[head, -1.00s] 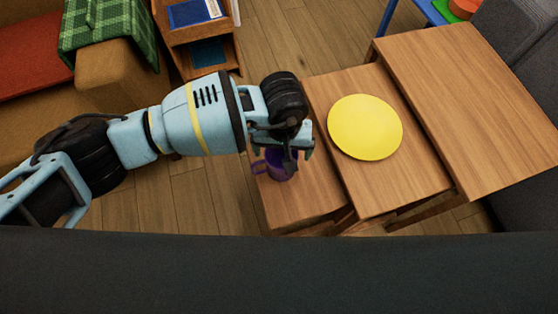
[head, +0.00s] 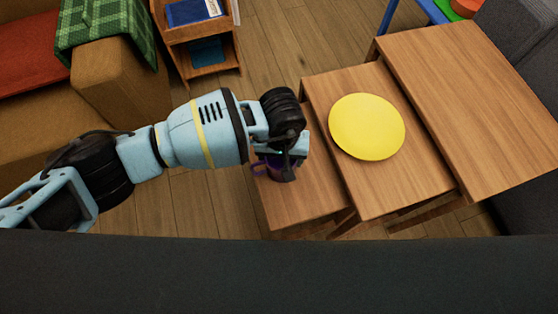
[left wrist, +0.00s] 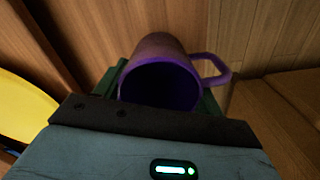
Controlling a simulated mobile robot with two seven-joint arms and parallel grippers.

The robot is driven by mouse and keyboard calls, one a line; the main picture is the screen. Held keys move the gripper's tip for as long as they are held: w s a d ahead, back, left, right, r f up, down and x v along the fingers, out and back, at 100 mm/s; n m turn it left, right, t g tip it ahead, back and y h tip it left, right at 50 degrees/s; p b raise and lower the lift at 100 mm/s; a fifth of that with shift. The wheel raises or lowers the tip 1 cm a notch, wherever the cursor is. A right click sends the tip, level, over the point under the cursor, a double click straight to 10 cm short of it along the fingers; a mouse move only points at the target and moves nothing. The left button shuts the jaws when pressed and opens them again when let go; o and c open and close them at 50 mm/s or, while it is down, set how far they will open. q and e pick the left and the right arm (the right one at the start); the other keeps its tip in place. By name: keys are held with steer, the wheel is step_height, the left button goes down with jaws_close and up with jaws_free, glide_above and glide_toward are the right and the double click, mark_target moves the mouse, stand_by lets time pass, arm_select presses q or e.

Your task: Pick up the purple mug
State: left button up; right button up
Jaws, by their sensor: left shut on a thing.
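The purple mug (head: 261,169) is at the lowest of the nested wooden tables (head: 290,205), mostly hidden behind my left gripper (head: 285,170) in the head view. Its handle sticks out to the left there. In the left wrist view the mug (left wrist: 163,82) shows its open mouth toward the camera, with its handle at the right. My left gripper (left wrist: 160,95) is shut on the mug, a finger on each side of it. Whether the mug still touches the table cannot be told. My right gripper is in neither view.
A yellow round plate (head: 366,127) lies on the middle table, right of the mug; its edge also shows in the left wrist view (left wrist: 22,108). A taller table (head: 470,110) stands further right. A wooden shelf (head: 212,60) and a brown sofa (head: 120,85) stand at the back left.

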arm_select(q)
steer(key=shift+r, duration=0.45)
steer(key=s+a+r+p, duration=0.1)
steer(key=s+r+p, duration=0.1)
steer(key=s, duration=0.6)
steer(key=s+a+r+p, duration=0.2)
steer(key=s, duration=0.5)
steer(key=shift+s+a, duration=0.15)
steer(key=shift+s, duration=0.2)
steer(key=shift+n, duration=0.4)
steer(key=w+a+r, duration=0.8)
steer(key=shift+w+a, duration=0.15)
steer(key=shift+a, duration=0.1)
steer(key=w+a+r, duration=0.1)
steer(key=a+r, duration=0.2)
steer(key=r, duration=0.1)
steer(key=w+a+r, duration=0.2)
steer(key=a+r, duration=0.1)
steer(key=r, duration=0.2)
steer(key=w+a+r, duration=0.1)
steer(key=a+r, duration=0.2)
steer(key=r, duration=0.2)
steer(key=shift+w+a, duration=0.3)
steer(key=shift+a, duration=0.1)
